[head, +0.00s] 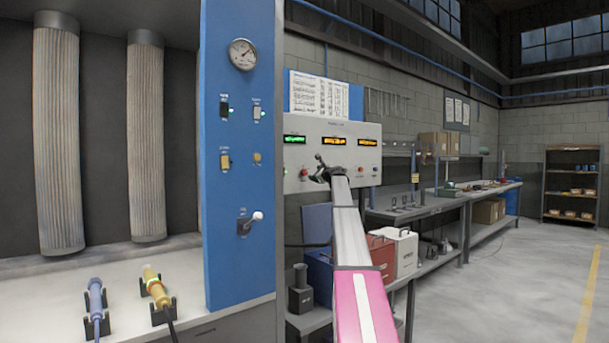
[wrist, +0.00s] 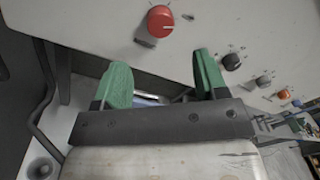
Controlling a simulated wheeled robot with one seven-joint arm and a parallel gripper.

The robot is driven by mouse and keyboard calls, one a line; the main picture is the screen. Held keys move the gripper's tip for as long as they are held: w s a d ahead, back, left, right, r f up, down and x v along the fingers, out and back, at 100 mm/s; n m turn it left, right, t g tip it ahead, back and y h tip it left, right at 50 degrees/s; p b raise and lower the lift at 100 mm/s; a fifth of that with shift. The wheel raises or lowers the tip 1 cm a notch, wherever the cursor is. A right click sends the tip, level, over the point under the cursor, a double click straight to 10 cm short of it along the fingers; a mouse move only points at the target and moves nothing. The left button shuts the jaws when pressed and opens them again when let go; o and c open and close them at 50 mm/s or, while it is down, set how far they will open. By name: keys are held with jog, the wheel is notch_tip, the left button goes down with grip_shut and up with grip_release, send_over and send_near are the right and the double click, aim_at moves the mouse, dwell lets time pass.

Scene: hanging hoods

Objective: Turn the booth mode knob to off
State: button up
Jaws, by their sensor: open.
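A pale control panel (head: 326,152) on the wall bench carries a row of knobs under lit displays. In the wrist view a large red knob (wrist: 160,20) with a white mark sits at the top, beside a black knob (wrist: 231,61), a grey knob (wrist: 263,81), an orange knob (wrist: 284,94) and a blue knob (wrist: 297,102). Their labels are unreadable, so I cannot tell which is the booth mode knob. My gripper (wrist: 160,74) is open and empty, its green fingers apart, just below the red knob and not around it. In the head view my arm hides part of the panel.
A blue panel (head: 238,120) with a gauge, switches and a white-tipped lever (head: 257,215) stands left of my arm. Red and white boxes (head: 398,250) sit under the bench shelf (head: 425,210). The floor at right is clear.

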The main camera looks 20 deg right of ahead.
aim_at(306, 172)
jog(key=x, duration=0.9)
jog(key=shift+s, duration=0.1)
jog(key=c, duration=0.9)
